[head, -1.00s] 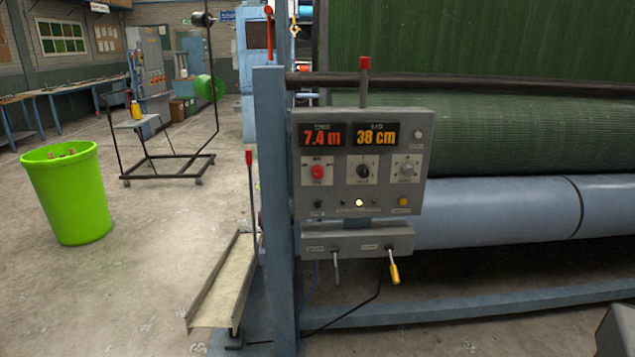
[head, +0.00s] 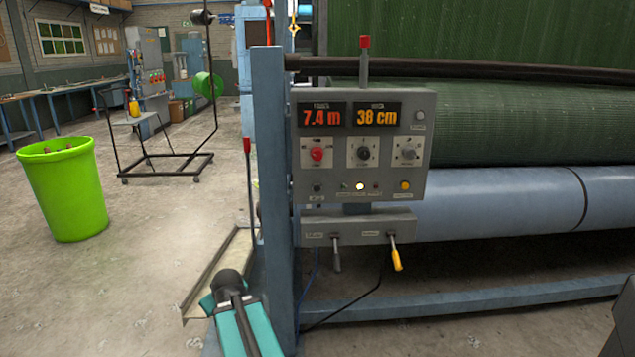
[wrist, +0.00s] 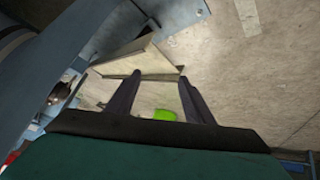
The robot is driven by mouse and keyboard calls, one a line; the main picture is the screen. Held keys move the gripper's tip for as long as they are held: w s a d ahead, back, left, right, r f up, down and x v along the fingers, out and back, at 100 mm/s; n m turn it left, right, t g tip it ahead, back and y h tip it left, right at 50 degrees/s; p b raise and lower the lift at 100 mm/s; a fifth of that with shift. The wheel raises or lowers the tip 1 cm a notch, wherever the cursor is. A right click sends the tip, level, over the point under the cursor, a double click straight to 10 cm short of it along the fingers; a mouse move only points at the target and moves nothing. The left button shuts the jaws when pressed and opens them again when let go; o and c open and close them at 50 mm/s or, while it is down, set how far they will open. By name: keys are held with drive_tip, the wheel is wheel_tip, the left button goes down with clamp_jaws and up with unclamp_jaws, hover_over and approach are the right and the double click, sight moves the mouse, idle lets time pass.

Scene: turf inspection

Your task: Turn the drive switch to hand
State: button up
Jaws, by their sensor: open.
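The grey control panel (head: 408,180) stands on a blue post, with lit readouts of 7.4 m and 38 cm. Below them sit a red knob (head: 317,153), a black rotary knob (head: 363,153) and a grey rotary knob (head: 407,154), each on a pale plate. The labels are too small to read, so I cannot tell which is the drive switch or where it points. My gripper (wrist: 160,77) is open and empty in the wrist view, over the floor and a metal channel. My teal arm shows low in the head view, below and left of the panel.
A grey lever (head: 336,255) and a yellow-handled lever (head: 396,257) hang under the panel. The blue post (head: 270,160) and red-tipped rod (head: 247,150) stand at its left. A green bin (head: 66,195) is far left.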

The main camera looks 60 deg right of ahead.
drive_tip(key=s+d+r+t+h+b, duration=0.2)
drive_tip(key=d+r+h+b, duration=0.1)
drive_tip(key=d+r, duration=0.7)
drive_tip(key=s+d+r+h+b, duration=0.2)
drive_tip(key=s+d+r, duration=0.2)
drive_tip(key=r, duration=0.6)
drive_tip(key=s+d+r+t+h+b, duration=0.1)
drive_tip(key=s+d+r+h+b, duration=0.1)
drive_tip(key=s+r, duration=0.7)
drive_tip(key=s+d+r+m+h+b, duration=0.1)
drive_tip(key=s+d+r+h, duration=0.3)
drive_tip(key=r, duration=0.6)
drive_tip(key=shift+s+d+r+t+b, duration=0.4)
drive_tip(key=shift+s+d+b, duration=0.15)
drive_tip(key=shift+s+d, duration=0.55)
drive_tip(key=shift+w+d+p, duration=0.1)
drive_tip(key=shift+p, duration=0.3)
drive_tip(key=p+x, duration=0.4)
drive_tip(key=p, duration=0.4)
drive_tip(key=shift+w+d+r+p, duration=0.15)
drive_tip(key=shift+d+p, duration=0.1)
drive_tip(key=shift+p, duration=0.15)
drive_tip(key=shift+w+d+p, duration=0.2)
drive_tip(key=shift+d+p, duration=0.1)
drive_tip(key=shift+p, duration=0.55)
